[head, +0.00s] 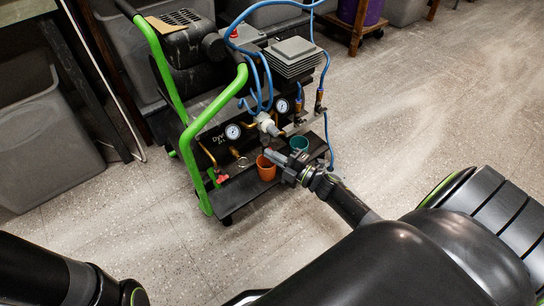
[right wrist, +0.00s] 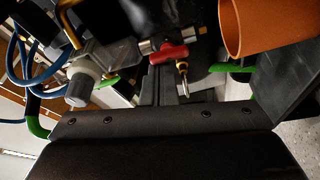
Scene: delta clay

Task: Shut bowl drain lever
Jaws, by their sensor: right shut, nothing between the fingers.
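A small red valve lever (head: 222,178) shows low at the left of the air compressor, near the green frame. The right wrist view shows a red lever (right wrist: 168,53) on a silver fitting, with a brass stem below it; I cannot tell whether its valve is open or shut. My right gripper (head: 268,154) is shut and empty, just above the orange cup (head: 265,168), to the right of the red lever and apart from it. My left arm is at the lower left; its gripper is out of view.
The compressor has a green tubular handle (head: 215,105), two gauges (head: 233,131), blue hoses and a black lower shelf (head: 245,190). A teal cup (head: 299,143) stands beside the orange one. A grey bin (head: 45,145) is at left. The floor right of the compressor is clear.

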